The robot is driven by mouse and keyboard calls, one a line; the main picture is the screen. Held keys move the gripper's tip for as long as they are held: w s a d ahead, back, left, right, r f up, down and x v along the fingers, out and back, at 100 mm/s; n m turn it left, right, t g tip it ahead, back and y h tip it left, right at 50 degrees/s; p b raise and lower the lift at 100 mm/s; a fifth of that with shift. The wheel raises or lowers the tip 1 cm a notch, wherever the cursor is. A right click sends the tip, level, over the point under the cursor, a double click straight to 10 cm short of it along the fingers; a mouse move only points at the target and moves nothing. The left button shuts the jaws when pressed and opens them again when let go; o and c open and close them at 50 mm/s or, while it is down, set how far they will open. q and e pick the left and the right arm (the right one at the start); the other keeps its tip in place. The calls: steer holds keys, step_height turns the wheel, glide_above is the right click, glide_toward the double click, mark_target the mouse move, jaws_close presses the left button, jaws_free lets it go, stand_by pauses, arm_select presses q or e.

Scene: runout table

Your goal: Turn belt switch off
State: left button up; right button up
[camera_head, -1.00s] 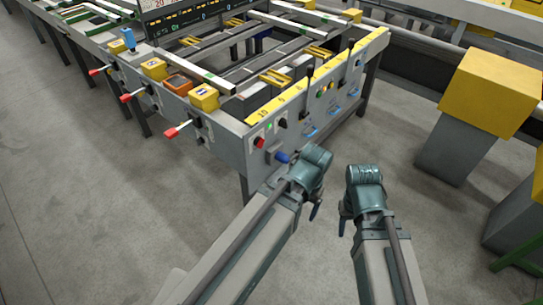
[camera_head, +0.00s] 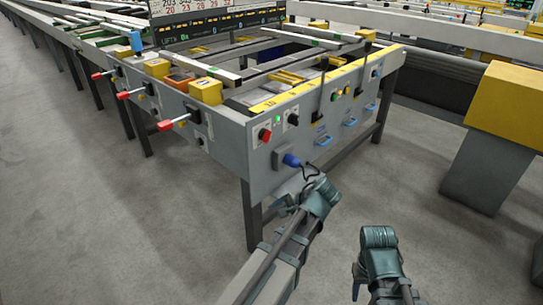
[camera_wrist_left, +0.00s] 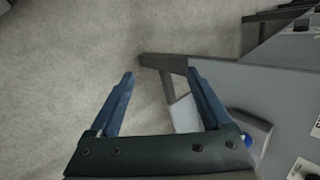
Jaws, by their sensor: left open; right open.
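The grey control panel (camera_head: 262,172) at the table's end carries a red knob (camera_head: 264,134) and a black rotary switch (camera_head: 293,119). A small green light shows above the red knob. I cannot read the labels, so which control is the belt switch is unclear. My left gripper (camera_head: 308,172) is just in front of the panel's lower part, near a blue plug (camera_head: 290,160); contact cannot be told. In the left wrist view its two fingers (camera_wrist_left: 160,78) are spread and empty, over floor and a table leg. My right gripper (camera_head: 357,280) is open at the bottom, away from the panel.
Red-handled levers (camera_head: 165,125) stick out of the table's left side. Black levers and blue handles (camera_head: 323,141) line the panel further right. A yellow-topped grey block (camera_head: 505,105) stands at right. The floor between is clear.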

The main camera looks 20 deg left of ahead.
arm_select(q)
steer(key=w+d+r+m+t+y, duration=0.1)
steer(key=w+r+m+t+y, duration=0.1)
steer(key=w+r+y, duration=0.3)
steer(key=w+d+r+m+t+y, duration=0.2)
steer(key=w+r+m+y, duration=0.2)
steer(key=r, duration=0.8)
steer(key=shift+w+m+t+y, duration=0.3)
steer(key=shift+w+m+y, duration=0.1)
steer(key=shift+w+m, duration=0.45)
